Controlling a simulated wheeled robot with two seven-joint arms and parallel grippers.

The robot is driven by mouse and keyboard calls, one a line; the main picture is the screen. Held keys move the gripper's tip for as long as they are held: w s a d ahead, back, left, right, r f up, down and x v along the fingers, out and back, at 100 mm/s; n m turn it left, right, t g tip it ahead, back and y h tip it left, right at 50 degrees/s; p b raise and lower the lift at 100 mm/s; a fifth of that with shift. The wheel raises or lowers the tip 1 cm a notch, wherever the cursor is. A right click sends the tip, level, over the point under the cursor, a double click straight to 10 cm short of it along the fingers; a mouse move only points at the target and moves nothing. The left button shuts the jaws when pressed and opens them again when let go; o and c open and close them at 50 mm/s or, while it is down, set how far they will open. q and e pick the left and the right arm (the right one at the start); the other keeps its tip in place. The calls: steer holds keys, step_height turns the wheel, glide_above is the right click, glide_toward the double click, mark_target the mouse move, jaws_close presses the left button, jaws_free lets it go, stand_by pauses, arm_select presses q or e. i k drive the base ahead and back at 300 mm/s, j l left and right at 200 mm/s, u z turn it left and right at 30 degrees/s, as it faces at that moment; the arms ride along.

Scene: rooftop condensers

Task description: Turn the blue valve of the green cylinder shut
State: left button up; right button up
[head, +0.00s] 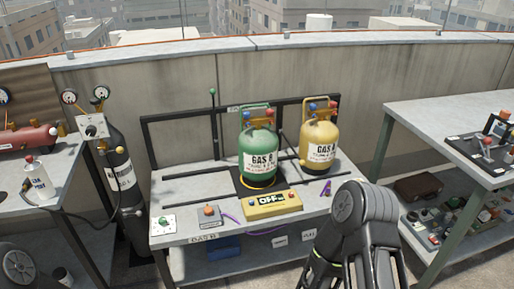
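The green cylinder (258,150), labelled GAS B, stands upright on a dark plate on the middle workbench (190,185). Its blue valve (247,116) is at the top left and a red valve (269,112) at the top right, under the green handle. Whether the blue valve is open or shut cannot be told at this size. Part of my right arm shows at the lower right of the bench, apart from the cylinder. A small piece of my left arm shows at the bottom left corner. Neither gripper's fingers are in view.
A yellow cylinder (320,148) stands close on the right. A yellow box (272,206) reading OFF lies in front, with small switch boxes (209,215) to its left. A dark frame (178,116) rises behind. A black gas cylinder (120,175) stands left of the bench.

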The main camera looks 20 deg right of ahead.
mark_target(246, 115)
steer(key=i+l+z, duration=0.25)
steer(key=i+l, duration=0.15)
steer(key=i+l+z, duration=0.25)
steer(key=i, duration=0.25)
steer(key=i+l+z, duration=0.25)
steer(key=i, duration=0.2)
